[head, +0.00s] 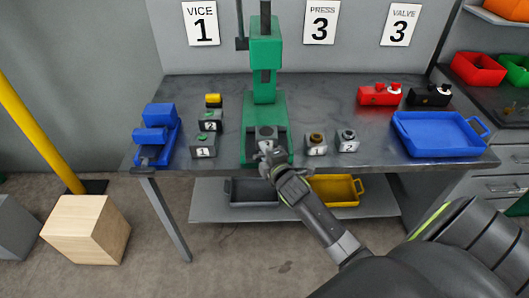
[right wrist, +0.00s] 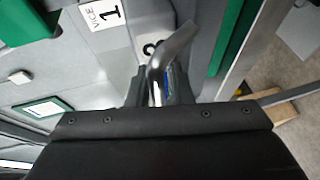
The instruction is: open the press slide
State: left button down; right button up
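The green press (head: 265,60) stands on the bench with a tall column and a dark ram. A grey die or slide part (head: 266,132) sits in its base. My right gripper (head: 267,149) is at the front of the press base and covers part of it. In the right wrist view a shiny bent metal handle (right wrist: 165,65) stands directly in front of the gripper's palm, between dark finger parts. Whether the fingers are closed on the handle is unclear. The slide's exact position is partly hidden by the gripper. My left gripper is not in view.
A blue vice (head: 157,135) and small numbered blocks (head: 203,147) stand left of the press. More blocks (head: 347,140), red (head: 380,95) and black (head: 429,95) valves and a blue tray (head: 440,135) are on the right. Grey and yellow (head: 336,189) trays lie on the shelf below.

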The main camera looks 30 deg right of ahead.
jog(key=b+v, duration=0.3)
jog(key=v, duration=1.4)
jog(key=shift+s, duration=0.25)
jog(key=shift+f, duration=0.1)
jog(key=s+d+f+m+g, duration=0.1)
jog(key=s+f+m+g, duration=0.15)
jog(key=f, duration=0.95)
jog(key=s+d+f+m+g+b, duration=0.1)
jog(key=s+f+m+g, duration=0.15)
jog(key=f, duration=0.85)
jog(key=s+d+f+m+g, duration=0.1)
jog(key=s+f+m+g, duration=0.15)
jog(key=f, duration=0.95)
jog(key=s+a+f+m+g, duration=0.2)
jog(key=s+f+m+g, duration=0.1)
jog(key=s+f, duration=0.6)
jog(key=s+a+f+m+g+y+b, duration=0.1)
jog(key=s+f+m+g, duration=0.3)
jog(key=s+f, duration=0.5)
jog(key=s+a+m, duration=0.1)
jog(key=s, duration=0.6)
jog(key=shift+s+a+f, duration=0.35)
jog(key=shift+a+f, duration=0.05)
